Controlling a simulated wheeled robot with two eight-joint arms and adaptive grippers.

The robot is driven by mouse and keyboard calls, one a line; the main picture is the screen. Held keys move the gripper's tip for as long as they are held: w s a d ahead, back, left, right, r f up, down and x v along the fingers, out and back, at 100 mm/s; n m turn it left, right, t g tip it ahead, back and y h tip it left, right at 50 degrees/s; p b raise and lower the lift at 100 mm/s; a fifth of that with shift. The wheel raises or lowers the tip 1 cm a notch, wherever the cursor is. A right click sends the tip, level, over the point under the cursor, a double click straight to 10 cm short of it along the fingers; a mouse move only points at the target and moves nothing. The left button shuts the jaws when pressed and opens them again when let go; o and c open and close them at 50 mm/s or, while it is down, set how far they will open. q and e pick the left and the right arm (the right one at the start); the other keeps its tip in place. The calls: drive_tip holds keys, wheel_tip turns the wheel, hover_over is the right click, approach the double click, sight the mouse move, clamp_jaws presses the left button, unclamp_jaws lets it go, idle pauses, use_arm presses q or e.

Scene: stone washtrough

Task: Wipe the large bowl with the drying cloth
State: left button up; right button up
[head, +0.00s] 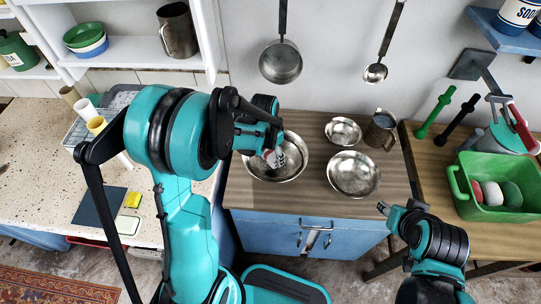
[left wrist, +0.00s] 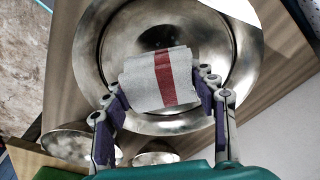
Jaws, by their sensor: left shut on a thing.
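The large bowl (head: 297,156), shiny metal, stands on the wooden counter left of two smaller bowls. It fills much of the left wrist view (left wrist: 110,45). The drying cloth (head: 274,159) is pale with a red stripe; in the left wrist view (left wrist: 150,82) it is bunched between my fingers, over the bowl's inside. My left gripper (left wrist: 158,87) is shut on the cloth, at the bowl in the head view (head: 268,150). I cannot tell whether the cloth touches the metal. My right gripper (head: 384,208) is away from the bowl, near the counter's front right; its jaw opening is unclear.
A medium metal bowl (head: 354,187), a small bowl (head: 343,124) and a metal mug (head: 381,130) stand to the right. A green tub (head: 478,207) is on the right table. A pan (head: 281,65) and a ladle (head: 376,72) hang behind. Bare counter lies in front.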

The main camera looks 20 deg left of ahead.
use_arm(q)
drive_tip(key=shift+r+p, duration=0.65)
drive_tip(key=shift+r, duration=0.55)
drive_tip(key=shift+d, duration=0.1)
